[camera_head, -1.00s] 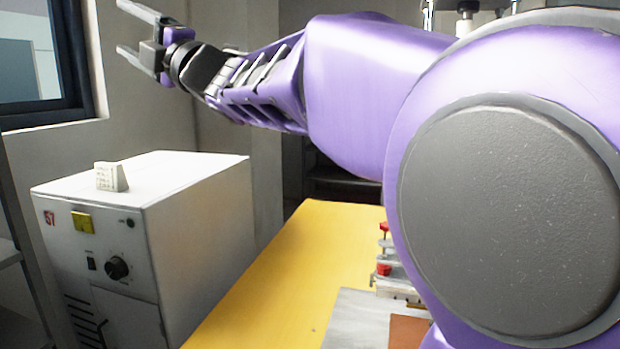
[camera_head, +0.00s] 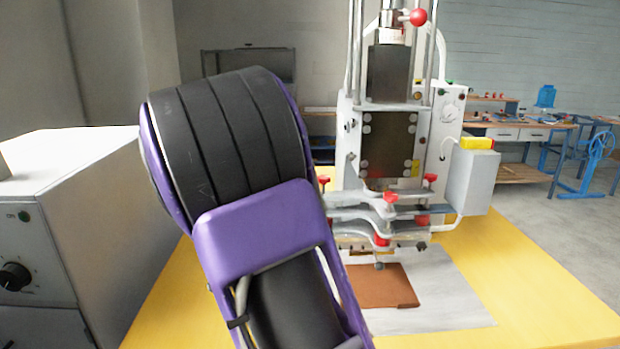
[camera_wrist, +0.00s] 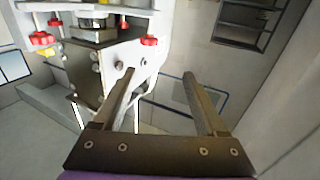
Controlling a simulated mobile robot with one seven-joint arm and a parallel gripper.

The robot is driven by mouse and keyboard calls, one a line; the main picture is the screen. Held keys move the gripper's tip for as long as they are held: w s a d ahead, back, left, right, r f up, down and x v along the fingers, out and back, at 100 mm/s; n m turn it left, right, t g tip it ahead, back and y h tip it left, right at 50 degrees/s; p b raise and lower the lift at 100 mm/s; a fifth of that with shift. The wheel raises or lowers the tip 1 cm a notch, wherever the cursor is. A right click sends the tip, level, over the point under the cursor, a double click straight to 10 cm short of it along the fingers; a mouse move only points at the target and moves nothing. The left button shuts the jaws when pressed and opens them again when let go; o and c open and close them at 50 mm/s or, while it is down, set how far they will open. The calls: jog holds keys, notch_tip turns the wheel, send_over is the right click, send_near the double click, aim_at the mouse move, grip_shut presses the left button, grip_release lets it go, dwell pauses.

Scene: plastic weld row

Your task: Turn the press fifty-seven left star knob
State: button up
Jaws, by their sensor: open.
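The press (camera_head: 390,140) stands upright on the yellow table in the head view. Several red star knobs sit on its lower clamp plates, including one at the left edge (camera_head: 323,181), one in the middle (camera_head: 390,198) and one at the right (camera_head: 430,179). My arm partly covers the press's left side. My gripper (camera_wrist: 159,75) shows only in the wrist view, open and empty, its fingers apart. There, a red knob (camera_wrist: 148,40) lies beyond and above the left finger, and another (camera_wrist: 42,38) is at the far left. I see no finger touching a knob.
A white cabinet (camera_head: 110,200) stands at the left, close to my arm. A brown sheet (camera_head: 385,287) and a grey plate (camera_head: 440,300) lie on the yellow table (camera_head: 540,300) below the press. A grey box (camera_head: 472,180) juts from the press's right side.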

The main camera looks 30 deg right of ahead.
aim_at(324, 185)
jog(key=w+d+f+g+b, duration=0.1)
jog(key=w+d, duration=0.8)
jog(key=d, duration=0.5)
jog(key=shift+w+d+f+m, duration=0.15)
jog(key=shift+w+d+m, duration=0.2)
jog(key=shift+d+m, duration=0.05)
grip_shut()
